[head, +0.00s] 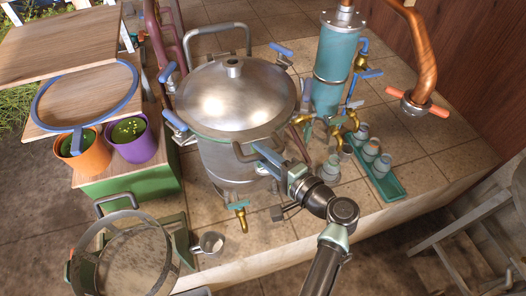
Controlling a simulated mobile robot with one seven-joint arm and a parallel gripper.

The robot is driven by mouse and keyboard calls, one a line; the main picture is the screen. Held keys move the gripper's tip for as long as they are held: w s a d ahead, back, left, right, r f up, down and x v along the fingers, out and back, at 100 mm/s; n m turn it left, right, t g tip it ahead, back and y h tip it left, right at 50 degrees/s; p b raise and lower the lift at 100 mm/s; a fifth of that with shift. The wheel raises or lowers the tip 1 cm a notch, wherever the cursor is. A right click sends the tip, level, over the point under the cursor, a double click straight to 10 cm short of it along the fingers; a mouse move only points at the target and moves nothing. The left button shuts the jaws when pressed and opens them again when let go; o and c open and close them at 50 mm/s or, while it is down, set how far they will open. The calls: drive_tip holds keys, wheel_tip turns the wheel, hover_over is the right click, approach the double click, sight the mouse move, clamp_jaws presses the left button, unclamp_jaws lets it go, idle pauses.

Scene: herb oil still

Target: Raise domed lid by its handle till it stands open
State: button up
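The silver domed lid (235,97) lies closed on top of the large metal pot (228,163). A short dark bar handle (243,156) sticks out at the lid's front rim. My gripper (272,160) is at the front right of the pot, close beside this handle. Its fingertips are small here and overlap blue-grey parts at the rim, so I cannot tell whether they touch or enclose the handle. Blue-handled clamps (174,121) sit around the rim, their levers pointing outward. A larger grey bar handle (218,29) rises behind the lid.
A teal column (332,60) with brass valves stands right of the pot. A green tray (380,178) of small cups lies near it. A copper pipe (424,60) hangs at upper right.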

clamp_jaws()
idle(1.4)
